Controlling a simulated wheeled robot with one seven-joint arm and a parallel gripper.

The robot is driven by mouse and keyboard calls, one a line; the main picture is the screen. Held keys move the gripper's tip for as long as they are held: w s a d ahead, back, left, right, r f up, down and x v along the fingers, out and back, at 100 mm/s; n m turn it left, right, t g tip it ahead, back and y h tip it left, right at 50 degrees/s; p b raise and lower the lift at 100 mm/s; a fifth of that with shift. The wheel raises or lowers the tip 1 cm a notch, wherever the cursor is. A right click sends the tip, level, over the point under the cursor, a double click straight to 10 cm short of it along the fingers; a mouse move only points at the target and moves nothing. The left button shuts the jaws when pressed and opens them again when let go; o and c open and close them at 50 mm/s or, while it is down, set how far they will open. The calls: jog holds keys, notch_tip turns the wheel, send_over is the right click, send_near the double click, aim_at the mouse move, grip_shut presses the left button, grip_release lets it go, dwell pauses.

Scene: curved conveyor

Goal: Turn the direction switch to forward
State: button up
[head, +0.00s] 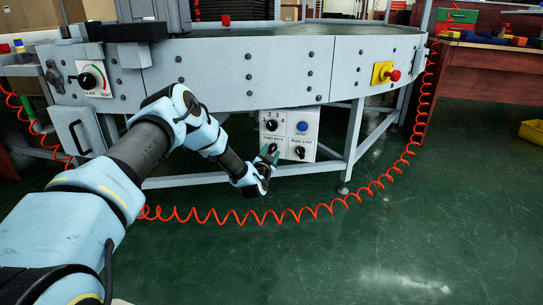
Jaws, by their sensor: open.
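The direction switch (273,148), a dark knob labelled FWD and REV, sits at the lower left of a white control box (288,136) under the curved conveyor. My gripper (268,157) is open at the switch, with its fingertips over or beside it. The fingers partly hide the knob, so I cannot tell which way it points or whether they touch it. The box also carries a numbered dial (271,125) at upper left, a blue RESET button (302,127) at upper right and a RUN/STOP knob (300,152) at lower right.
The conveyor's grey side (290,75) stands above the box, with legs and a crossbar (210,179) around it. A red emergency button (394,75) is at right. A coiled red cable (300,213) hangs in front.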

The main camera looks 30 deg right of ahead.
jog(key=shift+w+d, duration=0.3)
grip_shut()
dwell(0.3)
